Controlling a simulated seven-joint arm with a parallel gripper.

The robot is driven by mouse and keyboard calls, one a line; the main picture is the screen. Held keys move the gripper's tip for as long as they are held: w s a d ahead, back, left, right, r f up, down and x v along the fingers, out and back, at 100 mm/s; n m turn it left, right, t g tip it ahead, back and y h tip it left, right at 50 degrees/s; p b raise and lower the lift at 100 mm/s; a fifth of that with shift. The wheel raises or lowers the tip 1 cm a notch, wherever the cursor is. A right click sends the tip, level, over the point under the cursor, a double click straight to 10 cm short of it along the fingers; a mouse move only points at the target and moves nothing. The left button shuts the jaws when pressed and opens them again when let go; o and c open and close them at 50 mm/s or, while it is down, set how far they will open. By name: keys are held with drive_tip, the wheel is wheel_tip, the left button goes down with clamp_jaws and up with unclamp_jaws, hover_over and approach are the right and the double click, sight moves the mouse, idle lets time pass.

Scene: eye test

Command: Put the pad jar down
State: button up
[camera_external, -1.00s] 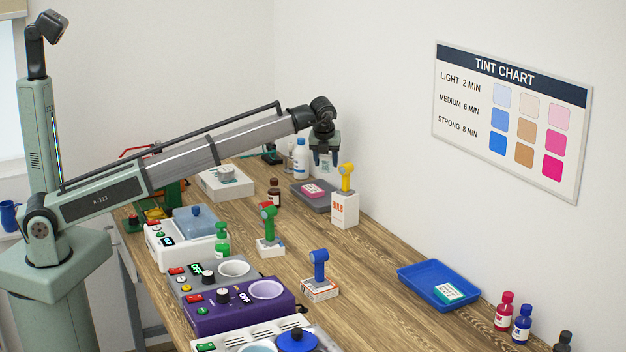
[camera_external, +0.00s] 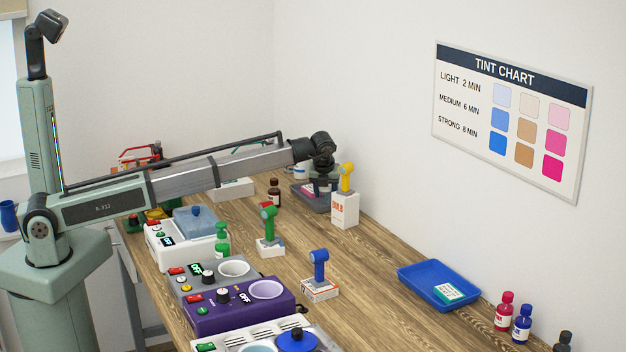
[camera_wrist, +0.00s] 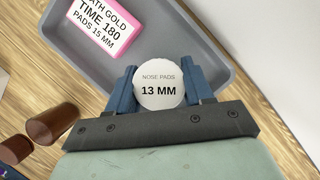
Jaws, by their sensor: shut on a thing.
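The pad jar (camera_wrist: 158,101) shows in the wrist view as a round white lid reading "NOSE PADS 13 MM". My gripper (camera_wrist: 159,88) is shut on it, with one blue finger on each side. In the wrist view, jar and fingers are over the front part of a grey tray (camera_wrist: 75,52). In the external view my gripper (camera_external: 322,186) is low at the tray (camera_external: 300,197), by the back wall; the jar is mostly hidden there. I cannot tell whether the jar touches the tray floor.
A pink block (camera_wrist: 103,30) reading "BATH GOLD, TIME 180, PADS 15 MM" lies in the tray. A brown bottle (camera_wrist: 52,124) stands beside the tray. A white box with a yellow-topped tool (camera_external: 345,208) stands close on the gripper's right.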

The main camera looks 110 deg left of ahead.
drive_tip(key=shift+f, duration=0.3)
drive_tip(key=o, duration=1)
drive_tip(key=shift+o, duration=0.2)
drive_tip(key=shift+r, duration=0.15)
drive_tip(key=v, duration=1.2)
